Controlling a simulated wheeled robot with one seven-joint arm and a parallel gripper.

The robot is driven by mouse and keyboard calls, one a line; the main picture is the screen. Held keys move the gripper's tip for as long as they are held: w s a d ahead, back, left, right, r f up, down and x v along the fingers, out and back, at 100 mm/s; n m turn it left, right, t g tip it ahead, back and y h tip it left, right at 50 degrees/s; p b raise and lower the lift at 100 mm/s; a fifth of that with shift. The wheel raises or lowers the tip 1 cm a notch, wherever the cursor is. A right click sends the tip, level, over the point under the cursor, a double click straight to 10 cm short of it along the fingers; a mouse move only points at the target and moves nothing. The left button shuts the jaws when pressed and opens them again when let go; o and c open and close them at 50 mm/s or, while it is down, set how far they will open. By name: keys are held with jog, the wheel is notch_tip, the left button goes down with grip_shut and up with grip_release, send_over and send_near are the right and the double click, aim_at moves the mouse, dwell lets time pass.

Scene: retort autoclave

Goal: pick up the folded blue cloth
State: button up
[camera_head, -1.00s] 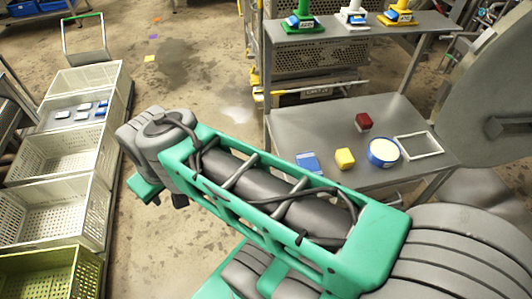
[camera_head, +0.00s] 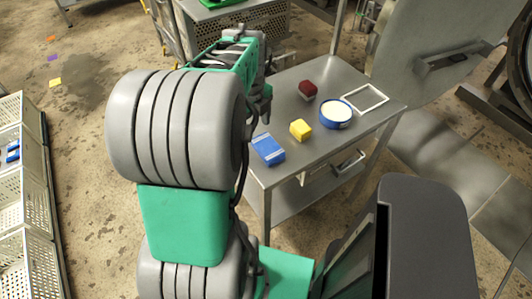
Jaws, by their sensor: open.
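My gripper (camera_head: 264,110) is small and partly hidden behind my own arm. It is over the left part of the table, behind the cloth in the picture and apart from it. Its jaws are open and hold nothing that I can see.
On the grey table (camera_head: 290,93) are a yellow block (camera_head: 300,130), a dark red block (camera_head: 307,90), a blue round tub with a white top (camera_head: 336,114) and a white frame (camera_head: 364,98). A large grey door (camera_head: 430,40) stands behind right. Pale crates (camera_head: 35,180) line the left.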

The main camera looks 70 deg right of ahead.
aim_at(268, 146)
jog(key=s+m, duration=0.1)
jog(key=s+f+m, duration=0.1)
jog(key=s+d+m, duration=0.1)
jog(key=s, duration=0.1)
jog(key=shift+d+f, duration=0.1)
jog(key=shift+f, duration=0.3)
jog(key=f, duration=0.4)
jog(key=d+f+p, duration=0.1)
jog(key=f, duration=0.2)
jog(key=shift+w, duration=0.1)
jog(key=shift+c, duration=0.6)
jog(key=c, duration=1.3)
